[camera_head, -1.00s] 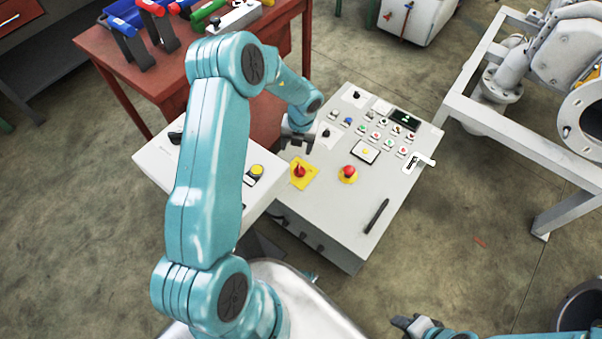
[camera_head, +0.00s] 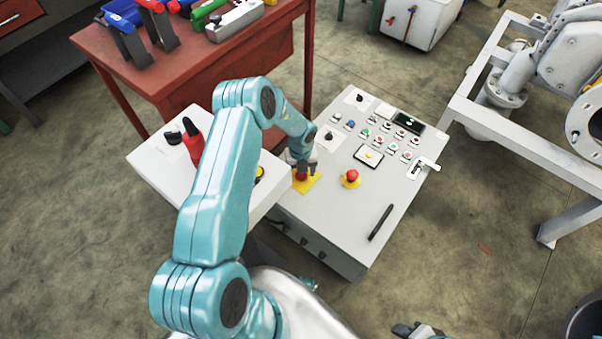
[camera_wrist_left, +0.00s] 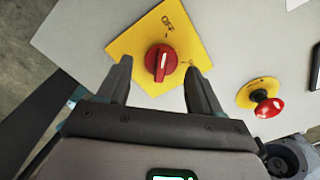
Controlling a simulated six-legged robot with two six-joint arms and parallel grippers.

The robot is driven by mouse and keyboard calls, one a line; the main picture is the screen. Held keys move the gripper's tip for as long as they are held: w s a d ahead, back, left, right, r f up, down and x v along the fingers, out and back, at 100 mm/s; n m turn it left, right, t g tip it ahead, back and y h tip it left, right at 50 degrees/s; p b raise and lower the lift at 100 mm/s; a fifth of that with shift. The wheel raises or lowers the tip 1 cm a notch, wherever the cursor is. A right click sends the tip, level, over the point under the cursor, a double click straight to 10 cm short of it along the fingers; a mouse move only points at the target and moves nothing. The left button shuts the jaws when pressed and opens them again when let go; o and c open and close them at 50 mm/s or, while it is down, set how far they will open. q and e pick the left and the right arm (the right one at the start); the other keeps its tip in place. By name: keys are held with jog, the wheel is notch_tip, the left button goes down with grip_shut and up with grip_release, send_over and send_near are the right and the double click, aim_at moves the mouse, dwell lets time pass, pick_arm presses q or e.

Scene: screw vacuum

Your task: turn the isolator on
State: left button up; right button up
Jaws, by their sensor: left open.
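The isolator is a red rotary knob (camera_wrist_left: 161,60) on a yellow square plate (camera_wrist_left: 135,45) marked "OFF", as the left wrist view shows. In the head view, the yellow plate (camera_head: 308,184) lies on the grey control panel (camera_head: 335,215), and the knob is partly hidden by my gripper. My left gripper (camera_head: 303,172) is over the knob. In the left wrist view, the left gripper's fingers (camera_wrist_left: 158,82) are apart, one on each side of the knob; I cannot tell whether they touch it. My right gripper (camera_head: 415,330) is only partly in view at the bottom edge.
A red emergency-stop button (camera_head: 352,175) on a yellow base stands right of the isolator. Rows of small buttons (camera_head: 375,137) and a lever switch (camera_head: 420,168) are farther back. A black pen-like object (camera_head: 381,222) lies on the panel. A red table (camera_head: 140,72) stands behind.

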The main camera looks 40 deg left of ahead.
pick_arm(q)
jog(key=shift+f, duration=0.55)
